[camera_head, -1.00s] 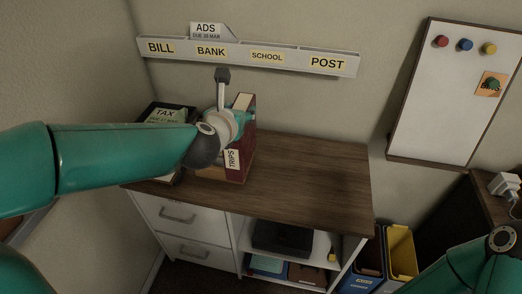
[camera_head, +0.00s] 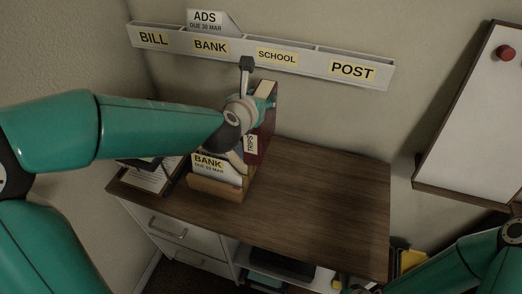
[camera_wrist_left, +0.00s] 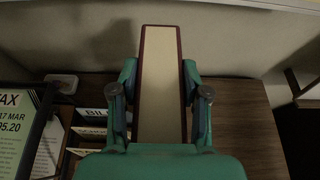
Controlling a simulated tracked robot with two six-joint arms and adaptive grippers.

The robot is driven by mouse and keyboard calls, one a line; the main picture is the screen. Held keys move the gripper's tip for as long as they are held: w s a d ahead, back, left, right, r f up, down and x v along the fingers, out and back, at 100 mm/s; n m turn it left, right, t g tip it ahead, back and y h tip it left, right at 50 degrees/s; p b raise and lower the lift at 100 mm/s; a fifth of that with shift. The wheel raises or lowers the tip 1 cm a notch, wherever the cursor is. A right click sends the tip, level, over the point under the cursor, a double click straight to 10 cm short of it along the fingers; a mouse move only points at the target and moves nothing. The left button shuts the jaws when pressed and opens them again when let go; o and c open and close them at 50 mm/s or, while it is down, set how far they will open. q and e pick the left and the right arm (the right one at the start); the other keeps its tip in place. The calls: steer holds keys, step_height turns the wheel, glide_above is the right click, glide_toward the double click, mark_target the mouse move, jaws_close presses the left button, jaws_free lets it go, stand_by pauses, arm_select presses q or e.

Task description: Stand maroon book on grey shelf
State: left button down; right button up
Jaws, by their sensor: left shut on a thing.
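The maroon book (camera_head: 268,121) is upright, its cream page edges showing between maroon covers in the left wrist view (camera_wrist_left: 159,85). My left gripper (camera_head: 258,103) is shut on it, a finger on each cover. The arm hides part of the book, and I cannot tell if its base touches the desk top. A pale grey open shelf (camera_head: 319,276) shows low in the cabinet under the desk top, partly cut off by the frame. A grey labelled rack (camera_head: 290,56) is on the wall behind. My right gripper is out of view; only its arm shows at lower right.
A wooden sorter (camera_head: 214,188) with a BANK envelope stands beside the book. Papers and a dark tray (camera_head: 150,178) lie at left. The wooden desk top (camera_head: 322,190) is clear to the right. A whiteboard (camera_head: 480,130) hangs at right.

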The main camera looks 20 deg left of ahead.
arm_select(q)
step_height(320, 180, down, 10)
steer(key=shift+f+b, duration=0.1)
steer(key=shift+b, duration=0.5)
steer(key=shift+f, duration=2.6)
steer(key=shift+f, duration=0.15)
steer(key=c, duration=0.6)
jaws_free()
steer(key=shift+d, duration=0.1)
steer(key=shift+o, duration=0.2)
